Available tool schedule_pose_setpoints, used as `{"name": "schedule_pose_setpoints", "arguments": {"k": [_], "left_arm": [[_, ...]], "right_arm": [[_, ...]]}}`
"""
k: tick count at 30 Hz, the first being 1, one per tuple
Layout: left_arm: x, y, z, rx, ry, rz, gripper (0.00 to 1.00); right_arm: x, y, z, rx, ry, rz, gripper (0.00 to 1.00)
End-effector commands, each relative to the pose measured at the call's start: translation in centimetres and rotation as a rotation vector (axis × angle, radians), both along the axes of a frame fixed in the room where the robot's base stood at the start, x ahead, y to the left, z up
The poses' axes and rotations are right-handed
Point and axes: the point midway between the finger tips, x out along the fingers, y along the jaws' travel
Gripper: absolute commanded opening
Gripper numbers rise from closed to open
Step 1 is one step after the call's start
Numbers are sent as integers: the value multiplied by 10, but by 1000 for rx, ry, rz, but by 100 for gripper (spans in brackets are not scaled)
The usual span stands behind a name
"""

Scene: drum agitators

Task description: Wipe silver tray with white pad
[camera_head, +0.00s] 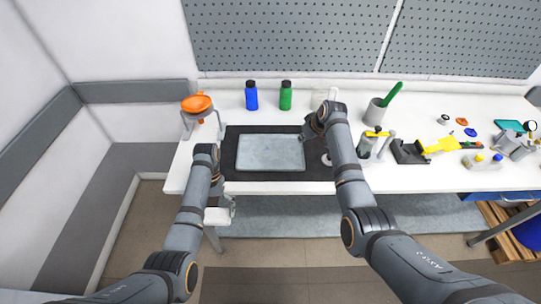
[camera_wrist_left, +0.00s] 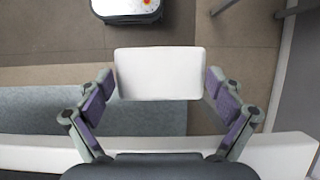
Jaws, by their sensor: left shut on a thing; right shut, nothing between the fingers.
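The silver tray (camera_head: 271,152) lies flat on a black mat (camera_head: 262,181) on the white table. My left gripper (camera_head: 222,208) is at the table's front edge, in front of and left of the tray. It is shut on the white pad (camera_wrist_left: 157,73), which sits between its fingers in the left wrist view (camera_wrist_left: 158,95). The pad is apart from the tray, with floor behind it in that view. My right gripper (camera_head: 308,132) is shut and empty near the tray's upper right corner, with its fingertips partly hidden by its own arm.
Blue (camera_head: 251,95) and green (camera_head: 286,95) bottles stand behind the mat. An orange bowl (camera_head: 196,103) on a stand is at the back left. A grey cup (camera_head: 375,112) with a green tool and several small items fill the right side.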

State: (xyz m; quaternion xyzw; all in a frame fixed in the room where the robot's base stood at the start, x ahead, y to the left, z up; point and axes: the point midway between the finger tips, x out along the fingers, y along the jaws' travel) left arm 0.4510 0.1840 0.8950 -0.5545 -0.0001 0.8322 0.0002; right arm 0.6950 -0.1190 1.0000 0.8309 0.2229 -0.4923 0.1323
Motion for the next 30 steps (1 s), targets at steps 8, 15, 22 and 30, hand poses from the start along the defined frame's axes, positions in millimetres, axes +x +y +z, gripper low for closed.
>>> {"name": "schedule_pose_setpoints", "arguments": {"k": [8,15,22,30], "left_arm": [[0,0,-38,0,0,0,64],[0,0,-37,0,0,0,64],[0,0,-37,0,0,0,64],[0,0,-37,0,0,0,64]], "right_arm": [[0,0,-37,0,0,-1,0],[0,0,-36,0,0,-1,0],[-1,0,-36,0,0,-1,0],[-1,0,-36,0,0,-1,0]]}}
